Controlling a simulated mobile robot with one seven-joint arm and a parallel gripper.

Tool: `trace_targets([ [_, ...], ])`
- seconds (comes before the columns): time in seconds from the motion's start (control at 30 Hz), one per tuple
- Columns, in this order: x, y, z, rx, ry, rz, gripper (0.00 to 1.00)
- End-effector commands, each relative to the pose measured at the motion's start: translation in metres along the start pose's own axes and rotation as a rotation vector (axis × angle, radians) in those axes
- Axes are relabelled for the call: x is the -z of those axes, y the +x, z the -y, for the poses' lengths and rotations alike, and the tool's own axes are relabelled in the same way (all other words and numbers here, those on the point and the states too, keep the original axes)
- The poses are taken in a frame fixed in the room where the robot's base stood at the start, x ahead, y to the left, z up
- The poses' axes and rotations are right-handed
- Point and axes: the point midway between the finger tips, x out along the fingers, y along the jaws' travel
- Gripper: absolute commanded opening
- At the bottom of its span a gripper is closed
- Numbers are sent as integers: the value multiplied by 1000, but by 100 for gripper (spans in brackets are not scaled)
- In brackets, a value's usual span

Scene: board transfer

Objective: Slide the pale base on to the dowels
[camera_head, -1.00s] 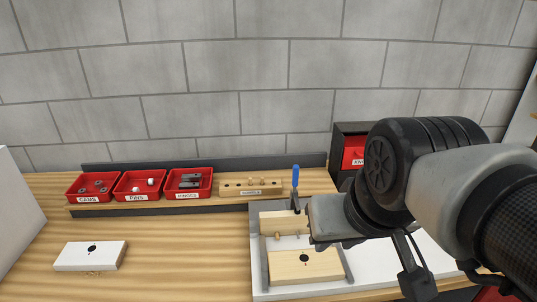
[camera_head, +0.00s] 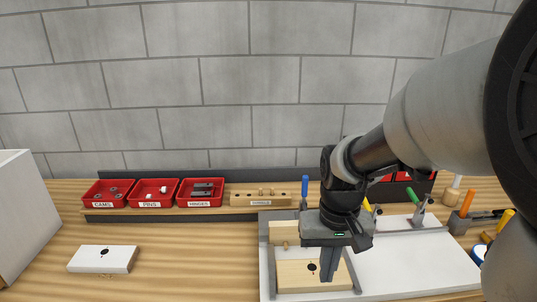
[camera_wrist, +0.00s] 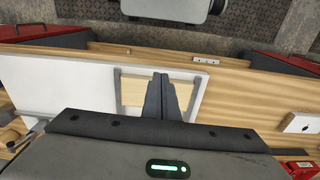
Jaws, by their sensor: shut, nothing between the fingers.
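The pale base (camera_head: 298,280), a flat light-wood board with a black dot, lies in the front of a grey-edged fixture (camera_head: 264,275). A pale block (camera_head: 279,229) stands behind it at the fixture's back. A small dowel (camera_head: 286,245) shows in the gap between them; my gripper hides any others. My gripper (camera_head: 328,279) is shut and empty, fingers pointing down over the base's right part. I cannot tell whether the tips touch it. The wrist view shows the gripper (camera_wrist: 158,78) beside pale wood (camera_wrist: 131,92) inside the fixture.
A white board (camera_head: 95,262) with a black dot lies on the bench at left. Red bins of cams (camera_head: 107,203), pins (camera_head: 147,203) and hinges (camera_head: 193,203) and a wooden holder (camera_head: 262,202) line the back. Clamps and tools (camera_head: 467,205) crowd the right.

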Motion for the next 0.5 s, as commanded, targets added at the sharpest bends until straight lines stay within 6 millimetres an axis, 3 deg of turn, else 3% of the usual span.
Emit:
trace_targets([
  [0.03,-1,10,0,0,-11,26,0],
  [0.27,-4,31,1,0,-26,53,0],
  [0.5,-7,78,1,0,-26,54,0],
])
